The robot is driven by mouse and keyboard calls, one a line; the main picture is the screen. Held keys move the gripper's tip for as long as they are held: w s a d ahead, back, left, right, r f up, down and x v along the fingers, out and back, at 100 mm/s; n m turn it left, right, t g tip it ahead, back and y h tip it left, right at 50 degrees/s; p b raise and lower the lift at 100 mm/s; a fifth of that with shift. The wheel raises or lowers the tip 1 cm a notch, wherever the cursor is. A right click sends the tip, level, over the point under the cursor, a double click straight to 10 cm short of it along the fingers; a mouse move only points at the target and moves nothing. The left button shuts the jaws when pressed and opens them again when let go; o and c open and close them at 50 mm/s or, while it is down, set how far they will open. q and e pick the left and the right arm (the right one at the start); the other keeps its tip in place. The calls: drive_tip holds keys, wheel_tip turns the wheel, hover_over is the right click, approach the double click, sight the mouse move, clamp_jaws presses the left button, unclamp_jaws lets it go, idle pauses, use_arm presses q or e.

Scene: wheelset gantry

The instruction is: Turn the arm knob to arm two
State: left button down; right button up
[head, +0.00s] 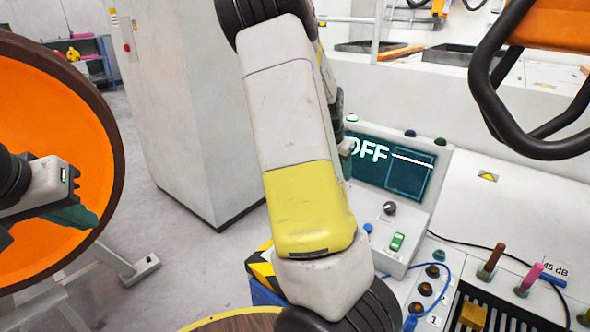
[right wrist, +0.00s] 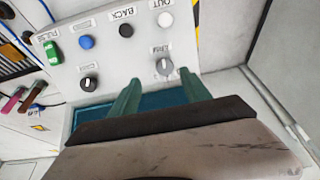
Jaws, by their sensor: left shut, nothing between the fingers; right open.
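The console (head: 424,227) has a screen (head: 405,178) reading OFF in the head view. In the right wrist view its panel appears turned around. A silver-grey knob (right wrist: 164,67) there has a small label that I cannot read surely. A second, black knob (right wrist: 88,83) sits left of it; it also shows in the head view (head: 390,208). My right gripper (right wrist: 158,90) is open, its teal fingertips just short of the grey knob and either side of its line; contact is not visible. In the head view my right arm hides that knob. My left gripper (head: 86,217) is shut and empty at far left.
Near the knobs are a green switch (right wrist: 52,52), a blue button (right wrist: 86,42), a black button (right wrist: 126,30) and a white button (right wrist: 165,19). An orange wheel (head: 40,110) stands at left. Pink and brown handled tools (head: 528,280) stand right of the console.

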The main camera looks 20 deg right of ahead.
drive_tip(key=x, duration=0.5)
drive_tip(key=w+x, duration=0.1)
drive_tip(key=x, duration=0.2)
drive_tip(key=shift+d+r, duration=0.15)
drive_tip(key=shift+r, duration=0.05)
drive_tip(key=shift+c, duration=0.5)
clamp_jaws()
drive_tip(key=m, duration=0.4)
drive_tip(key=shift+m, duration=2.4)
